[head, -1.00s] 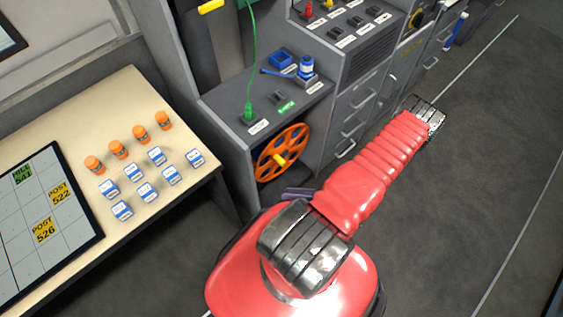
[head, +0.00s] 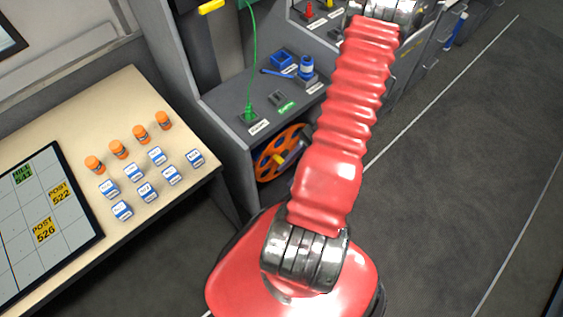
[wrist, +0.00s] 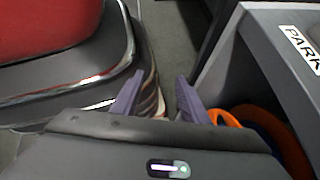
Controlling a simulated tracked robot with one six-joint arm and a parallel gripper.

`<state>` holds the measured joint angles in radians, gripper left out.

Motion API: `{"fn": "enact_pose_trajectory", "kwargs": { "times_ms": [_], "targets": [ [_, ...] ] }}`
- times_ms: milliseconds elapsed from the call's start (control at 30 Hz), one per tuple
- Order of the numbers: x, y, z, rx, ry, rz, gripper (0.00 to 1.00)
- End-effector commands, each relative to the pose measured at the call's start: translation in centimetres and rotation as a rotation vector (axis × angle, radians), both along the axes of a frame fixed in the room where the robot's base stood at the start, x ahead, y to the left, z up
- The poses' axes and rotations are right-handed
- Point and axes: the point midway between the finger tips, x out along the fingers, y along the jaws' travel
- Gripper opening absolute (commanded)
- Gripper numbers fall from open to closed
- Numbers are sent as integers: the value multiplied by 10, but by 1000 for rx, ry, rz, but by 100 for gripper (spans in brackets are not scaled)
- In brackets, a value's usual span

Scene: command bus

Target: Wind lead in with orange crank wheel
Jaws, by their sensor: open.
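The orange crank wheel (head: 262,168) stands upright in the open bay under the grey counter. Its yellow handle (head: 279,158) sticks out toward me, and my red arm covers its right side. Part of the orange wheel (wrist: 292,152) also shows inside the bay at the lower right of the wrist view. The green lead (head: 249,62) hangs down to a green plug (head: 249,112) on the counter. My gripper (wrist: 157,94) is open, its two purple fingers apart with nothing seen between them. It is to the left of the wheel in the wrist view. My arm mostly hides it in the head view.
A pale table (head: 85,110) at left holds orange jars, small blue-white boxes and a board. Open floor (head: 450,190) lies at right.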

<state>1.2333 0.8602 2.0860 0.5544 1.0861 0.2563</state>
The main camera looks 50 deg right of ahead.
Motion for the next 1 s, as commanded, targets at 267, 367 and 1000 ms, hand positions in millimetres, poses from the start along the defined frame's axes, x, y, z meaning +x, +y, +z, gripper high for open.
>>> {"fn": "enact_pose_trajectory", "kwargs": {
  "times_ms": [267, 367, 1000],
  "targets": [
    [14, 5, 48, -180, -72, 271, 40],
    [19, 7, 64, -242, -99, 364, 40],
    [53, 43, 168, -612, -288, 922, 40]
  ]
}}
